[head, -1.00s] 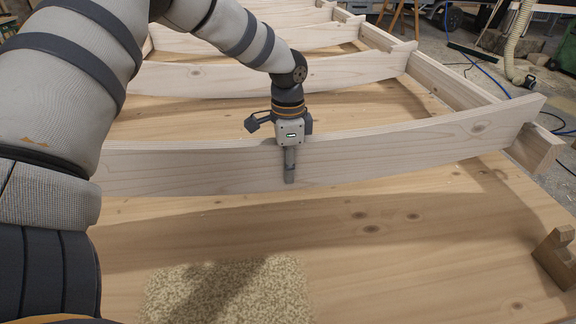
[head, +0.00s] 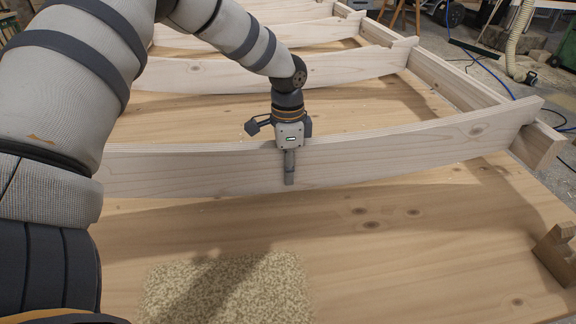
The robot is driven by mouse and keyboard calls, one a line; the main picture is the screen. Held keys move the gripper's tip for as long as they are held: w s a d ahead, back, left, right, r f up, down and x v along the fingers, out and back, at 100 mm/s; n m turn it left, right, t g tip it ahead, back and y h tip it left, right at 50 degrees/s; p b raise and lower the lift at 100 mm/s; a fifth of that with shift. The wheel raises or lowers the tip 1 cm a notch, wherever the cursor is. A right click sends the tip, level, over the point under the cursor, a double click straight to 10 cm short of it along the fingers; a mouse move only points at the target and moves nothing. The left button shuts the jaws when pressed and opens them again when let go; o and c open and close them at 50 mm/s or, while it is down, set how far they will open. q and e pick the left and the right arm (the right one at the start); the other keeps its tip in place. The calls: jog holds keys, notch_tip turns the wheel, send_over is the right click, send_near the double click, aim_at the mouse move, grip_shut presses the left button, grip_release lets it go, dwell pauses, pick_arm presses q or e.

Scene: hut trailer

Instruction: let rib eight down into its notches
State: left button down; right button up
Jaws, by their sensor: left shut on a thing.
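Rib eight, taken to be the nearest rib (head: 400,149), is a long pale board standing on edge across the view, its top edge gently curved. My left gripper (head: 289,166) reaches down over its top edge and is shut on it near the middle; one finger shows on the near face. The rib's right end lies at the long side rail (head: 455,85). I cannot tell how deep it sits in the notch there. Its left end is hidden behind my left arm. My right gripper is not in view.
Several similar ribs, one of them (head: 300,70) just behind, cross the frame farther back. A wooden deck (head: 400,230) lies below. A speckled mat (head: 228,290) lies at the front, and a notched wooden block (head: 556,252) stands at the right edge.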

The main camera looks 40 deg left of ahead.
pick_arm(q)
jog(key=shift+f, duration=0.6)
dwell(0.9)
jog(key=c, duration=1.2)
grip_release()
jog(key=shift+c, duration=0.2)
jog(key=shift+s+f, duration=0.1)
jog(key=shift+f, duration=0.1)
notch_tip(320, 180, up, 12)
jog(key=shift+r, duration=0.15)
